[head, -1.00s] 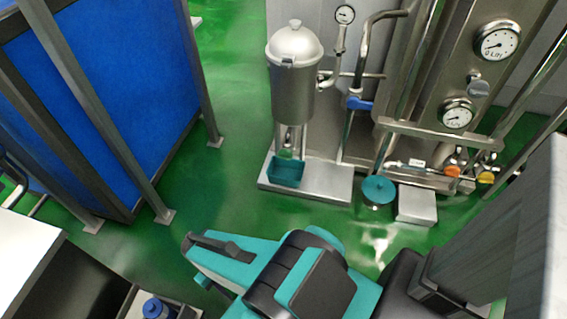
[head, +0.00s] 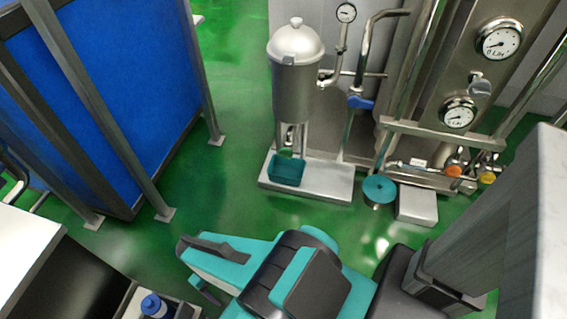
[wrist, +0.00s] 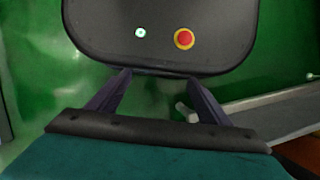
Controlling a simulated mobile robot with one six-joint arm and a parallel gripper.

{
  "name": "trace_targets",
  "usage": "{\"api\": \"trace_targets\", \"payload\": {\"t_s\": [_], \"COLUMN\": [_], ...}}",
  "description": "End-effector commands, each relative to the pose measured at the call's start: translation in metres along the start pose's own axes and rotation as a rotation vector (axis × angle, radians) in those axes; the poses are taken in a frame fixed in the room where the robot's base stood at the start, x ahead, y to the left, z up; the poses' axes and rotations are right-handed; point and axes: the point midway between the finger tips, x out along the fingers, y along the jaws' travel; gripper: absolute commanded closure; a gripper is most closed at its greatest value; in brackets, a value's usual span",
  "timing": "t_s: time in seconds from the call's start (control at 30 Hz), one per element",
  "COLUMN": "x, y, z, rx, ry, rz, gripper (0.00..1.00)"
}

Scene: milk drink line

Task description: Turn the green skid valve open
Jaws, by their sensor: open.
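A small green part (head: 285,153), which looks like the green valve handle, shows under the steel tank (head: 295,90) on the skid, just above a teal tray (head: 286,171). It is small and partly hidden, so I cannot tell which way its handle points. My gripper (wrist: 160,85) is open and empty in the wrist view, with its two dark fingers apart. The green valve is not seen in the wrist view.
A blue valve handle (head: 360,102) is right of the tank. Orange (head: 453,171) and yellow (head: 487,179) handles are lower right. A teal round object (head: 380,190) stands near the skid. A blue panel (head: 110,90) is at left. Green floor (head: 215,190) between is clear.

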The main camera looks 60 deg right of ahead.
Motion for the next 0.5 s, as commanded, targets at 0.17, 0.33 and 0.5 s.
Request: {"api": "trace_targets", "payload": {"t_s": [0.17,0.33,0.5], "x": [0.021,0.034,0.036], "y": [0.023,0.039,0.068], "z": [-0.050,-0.113,-0.175], "rx": [0.029,0.085,0.158], "ry": [0.136,0.330,0.538], "rz": [-0.049,-0.103,-0.130], "gripper": [0.28,0.28,0.28]}}
